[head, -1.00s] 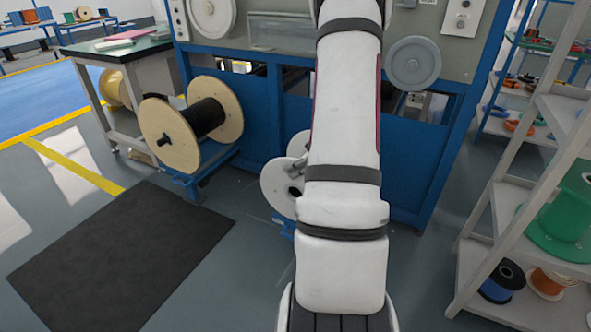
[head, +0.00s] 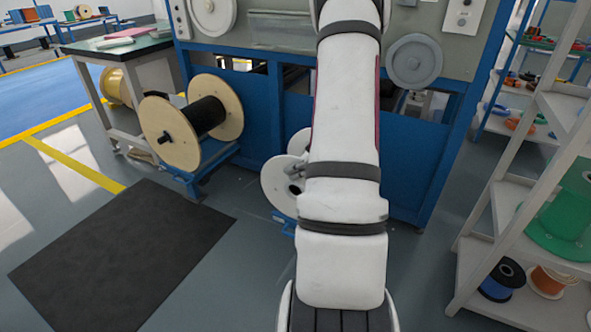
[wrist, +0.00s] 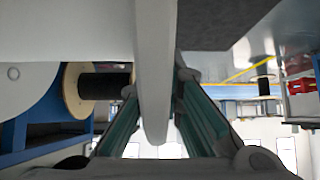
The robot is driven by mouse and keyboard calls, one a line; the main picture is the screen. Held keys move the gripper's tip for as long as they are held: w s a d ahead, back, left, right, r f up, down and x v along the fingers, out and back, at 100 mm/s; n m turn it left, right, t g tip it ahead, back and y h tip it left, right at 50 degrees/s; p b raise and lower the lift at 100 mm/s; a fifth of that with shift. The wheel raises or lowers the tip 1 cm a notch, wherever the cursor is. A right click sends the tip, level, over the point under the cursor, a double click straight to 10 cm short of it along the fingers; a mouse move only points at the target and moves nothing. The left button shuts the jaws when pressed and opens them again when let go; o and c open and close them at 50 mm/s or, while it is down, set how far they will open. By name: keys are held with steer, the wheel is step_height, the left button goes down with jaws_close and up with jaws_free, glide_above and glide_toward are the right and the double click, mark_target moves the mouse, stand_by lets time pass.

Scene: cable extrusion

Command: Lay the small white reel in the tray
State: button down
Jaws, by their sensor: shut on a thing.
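In the wrist view, my gripper (wrist: 157,92) is shut on a pale white flange (wrist: 154,60), seen edge-on between the two fingers. I take this to be the small white reel; its broad white part runs along the top of the picture. I cannot make out a tray in either view.
A wooden reel of black cable (head: 187,144) stands on a blue frame left of the machine (head: 413,165). A dark mat (head: 120,255) lies on the floor at the left. A grey shelf rack (head: 520,215) with green, blue and orange reels stands close at the right.

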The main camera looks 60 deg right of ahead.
steer(key=shift+s+a+f, duration=0.1)
steer(key=shift+s+f, duration=0.1)
steer(key=shift+f, duration=0.2)
steer(key=shift+s+a+f, duration=0.1)
steer(key=shift+s+f, duration=0.05)
steer(key=shift+f, duration=0.25)
steer(key=c, duration=1.6)
jaws_free()
steer(key=shift+c, duration=0.2)
steer(key=shift+f, duration=0.1)
steer(key=v, duration=1.2)
steer(key=shift+w+d+r, duration=0.2)
steer(key=shift+d+r, duration=0.05)
steer(key=shift+r, duration=0.15)
